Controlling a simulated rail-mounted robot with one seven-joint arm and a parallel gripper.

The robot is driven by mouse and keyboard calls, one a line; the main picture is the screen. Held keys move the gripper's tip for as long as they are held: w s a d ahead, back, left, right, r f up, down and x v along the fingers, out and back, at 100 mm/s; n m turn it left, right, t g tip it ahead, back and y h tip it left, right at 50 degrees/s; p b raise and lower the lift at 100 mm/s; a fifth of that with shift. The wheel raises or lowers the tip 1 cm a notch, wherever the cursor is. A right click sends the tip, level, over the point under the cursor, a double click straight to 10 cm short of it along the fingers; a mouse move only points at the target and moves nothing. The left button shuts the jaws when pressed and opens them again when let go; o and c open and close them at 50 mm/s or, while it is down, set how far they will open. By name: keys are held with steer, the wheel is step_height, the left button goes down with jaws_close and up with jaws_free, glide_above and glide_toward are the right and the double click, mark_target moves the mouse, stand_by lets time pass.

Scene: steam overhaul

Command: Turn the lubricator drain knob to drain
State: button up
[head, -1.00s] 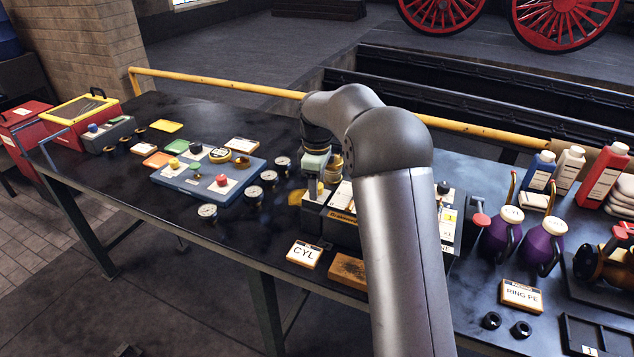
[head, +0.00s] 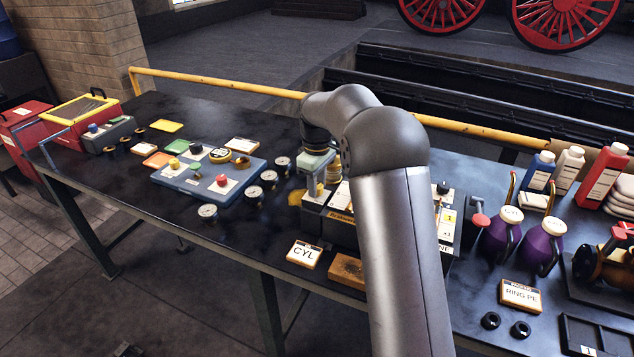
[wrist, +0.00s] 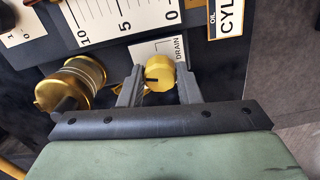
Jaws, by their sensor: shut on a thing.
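The lubricator drain knob (wrist: 160,74) is a round brass knob with a dark mark pointing left in the wrist view. It sits beside a white label (wrist: 170,48) reading DRAIN. My gripper (wrist: 160,80) is shut on the knob, with one finger on each side of it. In the head view my gripper (head: 314,190) points down at the left end of the dark lubricator box (head: 343,233). The knob is hidden there by my gripper and arm. A white scale (wrist: 120,15) marked 0, 5 and 10 lies above the knob in the wrist view.
A larger brass fitting (wrist: 70,85) stands close left of my gripper in the wrist view. Gauges (head: 208,212) and a blue tray (head: 175,182) are to the left.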

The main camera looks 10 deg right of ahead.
steer(key=m, duration=0.7)
steer(key=shift+r+p, duration=0.1)
steer(key=shift+p, duration=0.2)
steer(key=m, duration=0.4)
steer(key=shift+m+p, duration=0.3)
steer(key=shift+m, duration=1.5)
steer(key=o, duration=1)
steer(key=shift+c, duration=0.2)
step_height(320, 180, up, 17)
steer(key=shift+r, duration=0.2)
